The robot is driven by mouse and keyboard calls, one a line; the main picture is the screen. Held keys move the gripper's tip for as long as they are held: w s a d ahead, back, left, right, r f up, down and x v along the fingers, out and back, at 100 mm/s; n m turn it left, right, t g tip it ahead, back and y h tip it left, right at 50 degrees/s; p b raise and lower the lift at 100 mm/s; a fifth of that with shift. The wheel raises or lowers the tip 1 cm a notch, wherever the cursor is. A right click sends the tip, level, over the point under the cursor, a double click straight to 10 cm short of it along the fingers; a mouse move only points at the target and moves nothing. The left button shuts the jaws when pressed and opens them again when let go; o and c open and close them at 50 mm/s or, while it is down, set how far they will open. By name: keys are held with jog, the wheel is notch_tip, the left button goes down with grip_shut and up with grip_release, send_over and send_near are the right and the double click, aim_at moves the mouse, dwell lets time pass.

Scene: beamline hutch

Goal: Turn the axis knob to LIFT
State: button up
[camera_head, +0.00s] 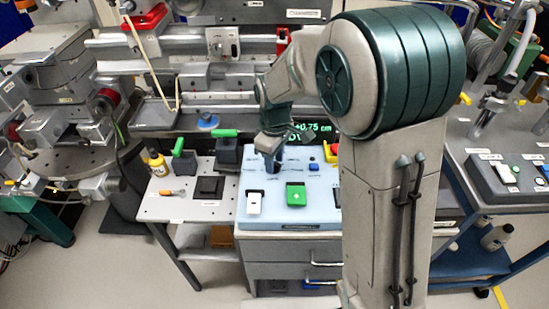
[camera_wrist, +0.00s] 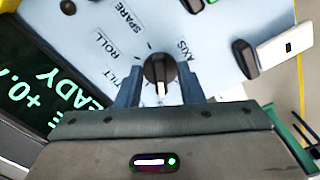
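The axis knob (camera_wrist: 158,70) is black and round with a white pointer line, which points down toward my gripper in the wrist view. Printed labels SPARE, ROLL and TILT lie to its left, and AXIS to its upper right. I cannot see a LIFT label; the gripper covers the panel below the knob. My gripper (camera_wrist: 160,84) has one finger on each side of the knob, very close to it; I cannot tell whether they touch. In the head view my gripper (camera_head: 269,152) is low over the pale blue control panel (camera_head: 275,222) and hides the knob.
The panel carries a white rocker (camera_head: 254,203), a green button (camera_head: 296,195) and a dark display (camera_head: 312,128) reading +0.75 cm. Beamline rails stand behind.

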grip_shut()
jog(key=m, duration=0.3)
jog(key=shift+m, duration=0.4)
jog(key=shift+s+a+m+p, duration=0.1)
jog(key=shift+m+p, duration=0.25)
jog(key=shift+m, duration=1.55)
grip_release()
